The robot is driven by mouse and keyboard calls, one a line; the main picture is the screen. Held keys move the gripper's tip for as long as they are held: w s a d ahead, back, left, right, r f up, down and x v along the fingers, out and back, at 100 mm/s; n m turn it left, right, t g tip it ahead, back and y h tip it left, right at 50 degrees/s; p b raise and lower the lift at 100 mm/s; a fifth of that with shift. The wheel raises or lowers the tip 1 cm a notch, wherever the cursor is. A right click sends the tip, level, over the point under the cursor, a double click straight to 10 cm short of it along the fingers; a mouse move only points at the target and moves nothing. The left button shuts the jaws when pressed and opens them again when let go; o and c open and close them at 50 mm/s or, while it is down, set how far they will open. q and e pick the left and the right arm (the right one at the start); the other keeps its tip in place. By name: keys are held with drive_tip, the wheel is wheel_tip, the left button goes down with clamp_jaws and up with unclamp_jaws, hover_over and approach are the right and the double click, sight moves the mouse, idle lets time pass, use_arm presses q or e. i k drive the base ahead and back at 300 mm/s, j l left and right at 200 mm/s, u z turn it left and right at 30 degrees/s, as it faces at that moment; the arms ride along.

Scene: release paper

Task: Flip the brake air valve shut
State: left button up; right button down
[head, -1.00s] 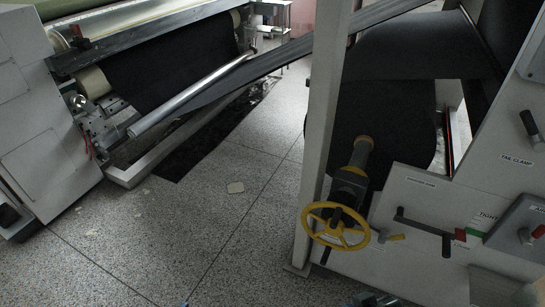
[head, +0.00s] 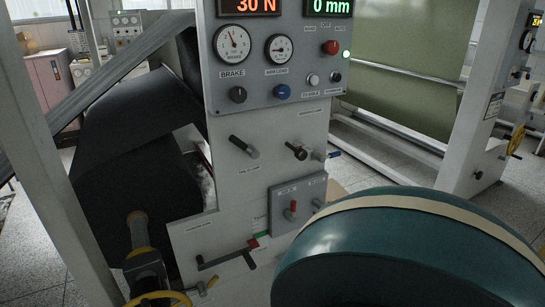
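No label reading brake air valve is legible, so I cannot tell for sure which lever it is. A grey plate (head: 275,222) low on the machine carries a red-tipped lever (head: 291,211), which stands upright, and a second lever (head: 317,203) to its right. Above it are a black handle (head: 245,147), angled down to the right, and a black knob-like handle (head: 297,151) with a blue-tipped part (head: 333,155) beside it. Neither of my grippers is in view.
A control panel (head: 300,98) has gauges, knobs and lit displays. A crank lever (head: 227,258) lies below. A black roll (head: 120,190) and yellow handwheel (head: 160,299) stand left. A large teal rounded shape (head: 370,255), unidentified, covers the lower right. Floor shows behind, right.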

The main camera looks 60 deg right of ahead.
sight(290, 213)
drive_tip(key=z, duration=2.1)
drive_tip(key=i+l, duration=0.4)
drive_tip(key=i, duration=0.15)
drive_tip(key=i+l, duration=0.45)
drive_tip(key=i+z, duration=0.05)
